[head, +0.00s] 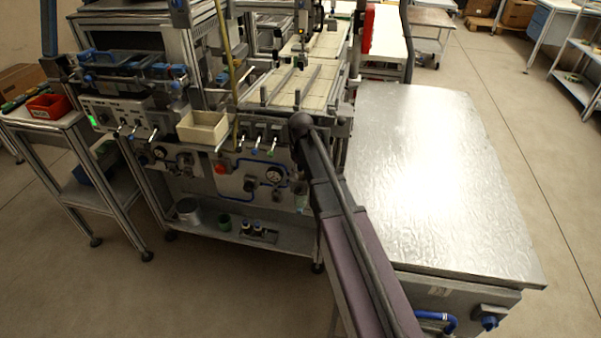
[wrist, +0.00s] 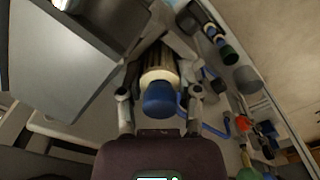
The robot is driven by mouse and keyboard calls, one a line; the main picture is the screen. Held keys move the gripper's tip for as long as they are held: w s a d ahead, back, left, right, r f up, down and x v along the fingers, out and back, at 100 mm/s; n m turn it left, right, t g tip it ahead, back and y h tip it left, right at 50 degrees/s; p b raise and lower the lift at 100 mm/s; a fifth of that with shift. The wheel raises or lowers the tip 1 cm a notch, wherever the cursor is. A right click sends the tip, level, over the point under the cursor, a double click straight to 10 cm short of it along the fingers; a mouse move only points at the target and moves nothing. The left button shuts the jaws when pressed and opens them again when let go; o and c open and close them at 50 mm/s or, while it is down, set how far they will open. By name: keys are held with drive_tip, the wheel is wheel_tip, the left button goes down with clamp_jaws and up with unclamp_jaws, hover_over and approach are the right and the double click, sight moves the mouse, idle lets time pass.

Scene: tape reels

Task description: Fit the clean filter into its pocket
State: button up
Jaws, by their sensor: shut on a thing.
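My gripper (wrist: 160,72) is shut on a short cylinder with a cream body and a rounded blue end, which looks like the clean filter (wrist: 160,98). The blue end faces the wrist camera, and a finger lies along each side of it. The far end of the filter is hidden between the fingers and by its own body. In the head view my arm crosses the right part of the machine, and I cannot make out the gripper or the filter there. I cannot pick out the pocket in either view.
The machine's front panel has a red knob (head: 221,168), a gauge (head: 274,173) and blue hose (head: 243,188). A low shelf (head: 215,228) under it holds small items. A metal-topped cabinet (head: 430,180) stands close on the right. Open floor lies in front.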

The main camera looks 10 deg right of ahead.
drive_tip(key=shift+o, duration=0.2)
drive_tip(key=shift+s+f, duration=0.25)
drive_tip(key=shift+s, duration=0.1)
clamp_jaws()
drive_tip(key=o, duration=0.8)
unclamp_jaws()
drive_tip(key=o, duration=0.5)
drive_tip(key=shift+w+f, duration=0.2)
drive_tip(key=shift+f, duration=0.15)
drive_tip(key=shift+r, duration=0.2)
drive_tip(key=shift+w+r, duration=0.1)
drive_tip(key=shift+r, duration=0.1)
